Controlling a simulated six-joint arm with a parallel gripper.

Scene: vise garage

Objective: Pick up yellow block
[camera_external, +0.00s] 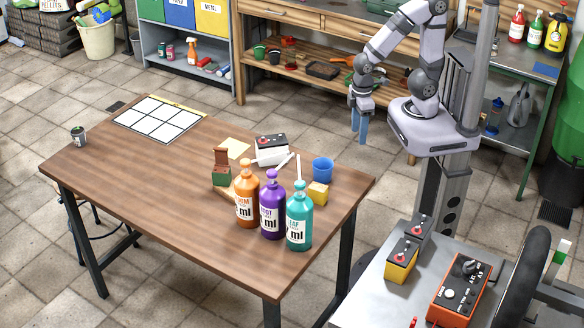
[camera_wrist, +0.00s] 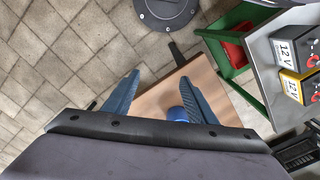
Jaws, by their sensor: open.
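The yellow block (camera_external: 318,193) sits on the wooden table (camera_external: 150,190) near its right end. It is just in front of a blue cup (camera_external: 322,169) and behind the teal bottle (camera_external: 299,218). My gripper (camera_external: 360,138) hangs open and empty, above and beyond the table's right edge, up and to the right of the block. In the wrist view the open blue fingers (camera_wrist: 160,97) frame a corner of the table, and part of the blue cup shows by the right finger (camera_wrist: 203,100). The yellow block is not visible in the wrist view.
An orange bottle (camera_external: 246,195) and a purple bottle (camera_external: 272,206) stand beside the teal one. A red-and-green object (camera_external: 221,168), a white box with a dark top (camera_external: 271,150) and a gridded white board (camera_external: 161,119) are on the table. Its left part is mostly clear.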

